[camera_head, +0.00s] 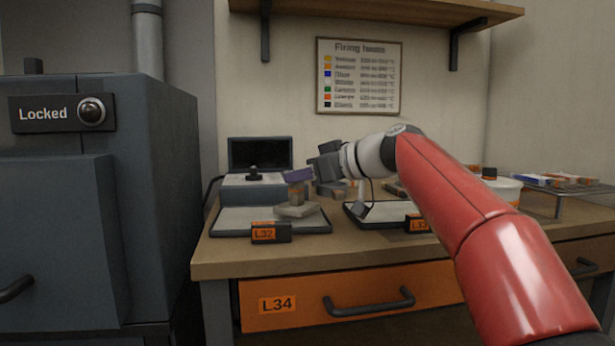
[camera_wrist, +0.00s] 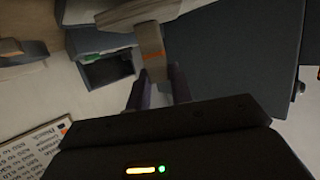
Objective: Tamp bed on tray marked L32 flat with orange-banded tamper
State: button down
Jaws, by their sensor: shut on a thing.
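My gripper (camera_head: 300,176) is shut on the handle of the orange-banded tamper (camera_head: 297,210). The tamper hangs below the fingers with its flat pale plate downward, over the right part of the tray marked L32 (camera_head: 232,222). I cannot tell whether the plate touches the bed, which looks pale grey. The tray's orange label (camera_head: 263,234) faces front. In the wrist view the tamper's grey handle and orange band (camera_wrist: 153,57) show between the dark fingertips (camera_wrist: 158,88), with the plate beyond.
A second tray (camera_head: 352,212) with an orange label stands to the right, partly behind my arm. A scale-like device with a dark screen (camera_head: 260,152) is behind the L32 tray. A white tub (camera_head: 505,188) and a rack (camera_head: 565,186) are at right. The dark locked kiln (camera_head: 150,170) stands at left.

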jog(key=shift+f+b, duration=0.95)
jog(key=shift+b, duration=0.1)
jog(key=shift+f+b, duration=0.2)
jog(key=shift+b, duration=0.3)
dwell(1.8)
jog(key=shift+r, duration=0.15)
jog(key=shift+r+p, duration=1.05)
jog(key=shift+f, duration=0.1)
jog(key=shift+s+a, duration=0.15)
jog(key=shift+a, duration=0.05)
jog(key=shift+s+a+b, duration=0.25)
jog(key=shift+s+a, duration=0.45)
jog(key=shift+a, duration=0.5)
jog(key=shift+s+a+b, duration=0.25)
jog(key=shift+s+a, duration=0.4)
jog(key=shift+a, duration=0.5)
jog(key=shift+s+a+b, duration=0.25)
jog(key=shift+s+a, duration=0.45)
jog(key=shift+a, duration=0.5)
